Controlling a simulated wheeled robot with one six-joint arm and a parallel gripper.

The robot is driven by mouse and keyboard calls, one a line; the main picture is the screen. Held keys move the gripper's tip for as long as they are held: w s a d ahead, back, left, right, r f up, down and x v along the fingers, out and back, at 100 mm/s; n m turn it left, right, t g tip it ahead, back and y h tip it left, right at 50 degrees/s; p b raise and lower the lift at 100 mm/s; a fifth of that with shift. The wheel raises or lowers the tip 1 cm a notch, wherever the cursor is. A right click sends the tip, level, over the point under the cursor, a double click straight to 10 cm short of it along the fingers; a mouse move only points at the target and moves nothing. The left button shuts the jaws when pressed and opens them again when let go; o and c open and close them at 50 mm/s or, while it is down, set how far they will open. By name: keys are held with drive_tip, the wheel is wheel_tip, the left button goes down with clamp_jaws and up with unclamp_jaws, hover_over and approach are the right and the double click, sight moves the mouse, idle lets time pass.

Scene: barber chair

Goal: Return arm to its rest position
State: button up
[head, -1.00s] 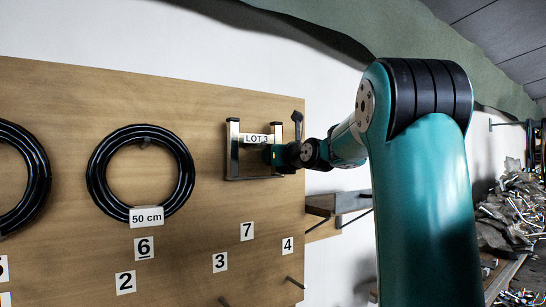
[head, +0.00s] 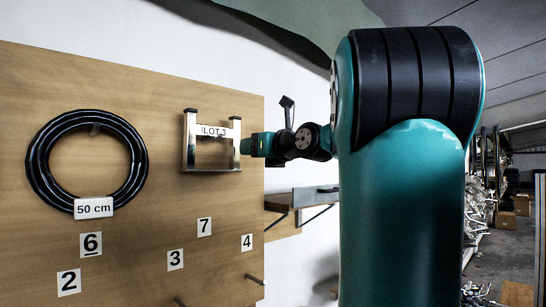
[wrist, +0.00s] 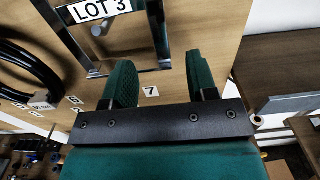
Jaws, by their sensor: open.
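My gripper (head: 246,146) is at the right edge of the metal frame (head: 188,142) on the wooden board in the head view. The frame is U-shaped and carries a "LOT 3" label (head: 216,131). My arm stands large at the right of the head view.
A coiled black hose (head: 38,165) with a "50 cm" tag (head: 94,207) hangs on the wooden board (head: 130,260) at left. A shelf (head: 300,199) juts out right of the board, below my gripper. Pegs stick out low on the board. Clutter lies far right.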

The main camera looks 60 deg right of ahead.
drive_tip(key=v, duration=0.6)
drive_tip(key=w+a+f+n+g+y+b, duration=0.4)
drive_tip(key=a+f+n+y, duration=0.1)
drive_tip(key=a+f+n, duration=0.7)
drive_tip(key=w+a+f+n+g+y+b, duration=0.3)
drive_tip(key=a+f+n+y+b, duration=0.1)
drive_tip(key=a+f+n, duration=0.75)
drive_tip(key=s+a+f+n+g+b, duration=0.2)
drive_tip(key=s+a+f+n+g, duration=0.3)
drive_tip(key=f+n, duration=0.6)
drive_tip(key=s+a+f+n+g+b, duration=0.3)
drive_tip(key=s+a+f+n+g, duration=0.2)
drive_tip(key=s+a+f+n, duration=0.5)
drive_tip(key=shift+s+a+f+n+b, duration=0.3)
drive_tip(key=shift+s+f+n, duration=0.55)
drive_tip(key=shift+s, duration=0.35)
drive_tip(key=shift+r, duration=0.1)
